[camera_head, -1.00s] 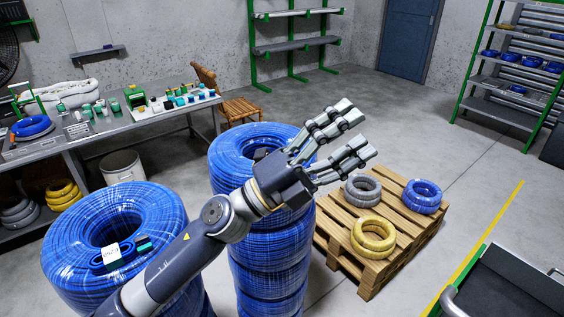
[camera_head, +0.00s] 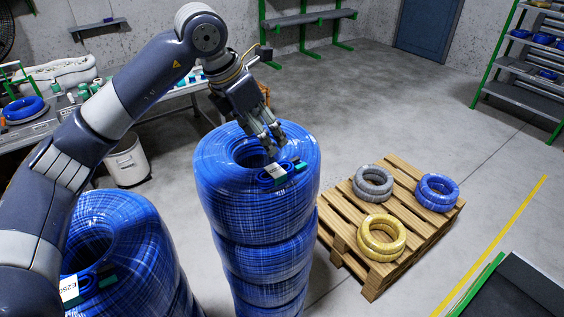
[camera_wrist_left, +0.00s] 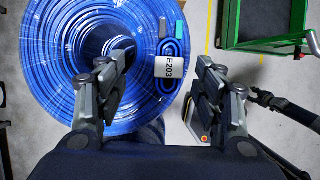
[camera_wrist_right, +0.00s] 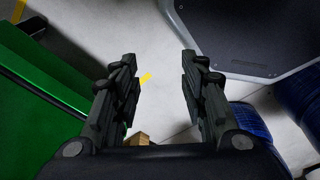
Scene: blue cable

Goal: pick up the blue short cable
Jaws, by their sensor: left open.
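A short blue cable coil (camera_head: 265,181) with a white label and teal ends lies on top of the nearer-centre stack of large blue cable coils (camera_head: 250,215). In the left wrist view the short cable (camera_wrist_left: 173,45) shows its label, reading E203, on the right rim of the big coil. My right gripper (camera_wrist_right: 158,75) is open and empty, out of the head view.
A second big coil stack (camera_head: 130,235) at lower left bears another labelled short cable (camera_head: 88,282). A wooden pallet (camera_head: 350,215) with grey, yellow and blue coils stands to the right. A workbench (camera_head: 165,105) is behind at left. Open floor lies beyond.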

